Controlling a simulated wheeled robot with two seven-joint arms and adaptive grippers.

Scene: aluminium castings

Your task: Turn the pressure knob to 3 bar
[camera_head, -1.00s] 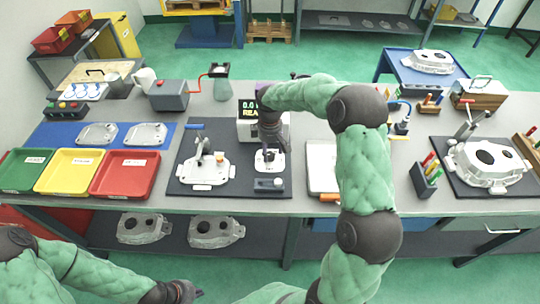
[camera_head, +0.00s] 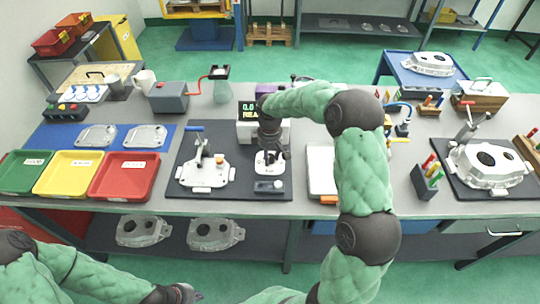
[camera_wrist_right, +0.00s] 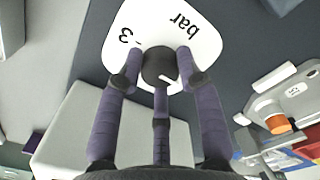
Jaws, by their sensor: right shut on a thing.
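The pressure knob (camera_wrist_right: 160,66) is round and black with a white pointer mark. It sits on a white dial plate (camera_wrist_right: 205,30) printed "bar" and "3". In the right wrist view the pointer is at the lower right, away from the "3" at the upper left. My right gripper (camera_wrist_right: 161,70) has its purple fingers closed around the knob. In the head view my right gripper (camera_head: 270,152) points down over the dial plate (camera_head: 262,168) and hides the knob. My left gripper (camera_head: 182,294) is low at the bottom edge, away from the bench; its fingers are unclear.
A display (camera_head: 248,110) reading "REA…" stands behind the knob, partly covered by my arm. A casting (camera_head: 203,172) with a blue-handled clamp is left of the knob on the dark mat (camera_head: 232,184). A red tray (camera_head: 125,176) lies further left.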

